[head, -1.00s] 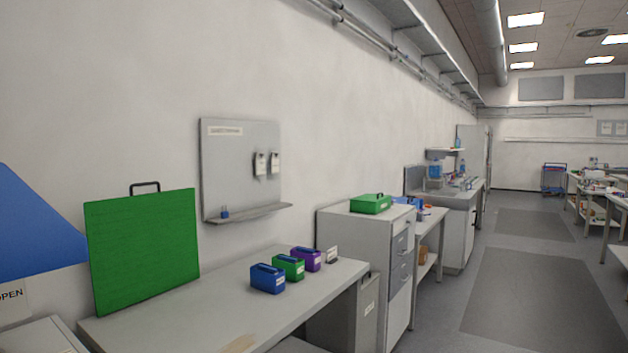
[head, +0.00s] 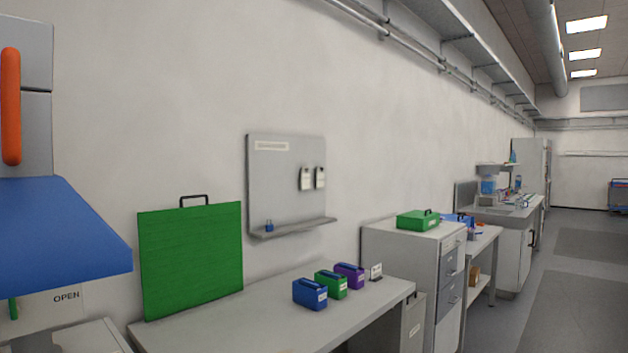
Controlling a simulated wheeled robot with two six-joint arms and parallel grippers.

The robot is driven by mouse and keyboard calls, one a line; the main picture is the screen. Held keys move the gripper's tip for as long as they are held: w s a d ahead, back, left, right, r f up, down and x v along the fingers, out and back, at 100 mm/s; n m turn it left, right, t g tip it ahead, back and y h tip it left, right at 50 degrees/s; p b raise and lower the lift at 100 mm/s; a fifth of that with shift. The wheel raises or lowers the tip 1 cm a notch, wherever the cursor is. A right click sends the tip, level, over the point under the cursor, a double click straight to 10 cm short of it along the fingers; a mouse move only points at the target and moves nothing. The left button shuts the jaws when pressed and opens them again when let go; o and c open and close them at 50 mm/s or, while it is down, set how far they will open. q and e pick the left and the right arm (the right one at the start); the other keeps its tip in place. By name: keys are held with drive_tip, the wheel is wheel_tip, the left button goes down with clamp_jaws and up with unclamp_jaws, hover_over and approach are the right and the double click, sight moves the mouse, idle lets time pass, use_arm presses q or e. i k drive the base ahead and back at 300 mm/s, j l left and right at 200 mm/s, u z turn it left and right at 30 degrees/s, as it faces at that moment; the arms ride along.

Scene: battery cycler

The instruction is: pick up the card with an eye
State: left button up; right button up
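A small white card (head: 376,271) stands on the grey bench, to the right of the purple box; its dark print is too small to read as an eye. Two pale tags (head: 306,179) hang on the grey wall board, and their markings are also too small to tell. Neither of my grippers shows in the head view.
On the bench (head: 262,326) stand a blue box (head: 309,294), a green box (head: 331,284), a purple box (head: 349,275) and a large green panel (head: 191,260) with a handle. A drawer cabinet (head: 400,250) carries a green case (head: 418,220). Open floor (head: 572,310) lies at right.

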sight(305, 177)
drive_tip(key=i+l+u, duration=0.1)
drive_tip(key=u, duration=0.7)
drive_tip(key=l+u, duration=0.3)
drive_tip(key=l, duration=0.25)
drive_tip(key=l+u, duration=0.3)
drive_tip(key=l, duration=0.3)
drive_tip(key=l+u, duration=0.3)
drive_tip(key=l, duration=0.25)
drive_tip(key=k+l+u, duration=0.25)
drive_tip(key=l, duration=0.3)
drive_tip(key=i, duration=0.1)
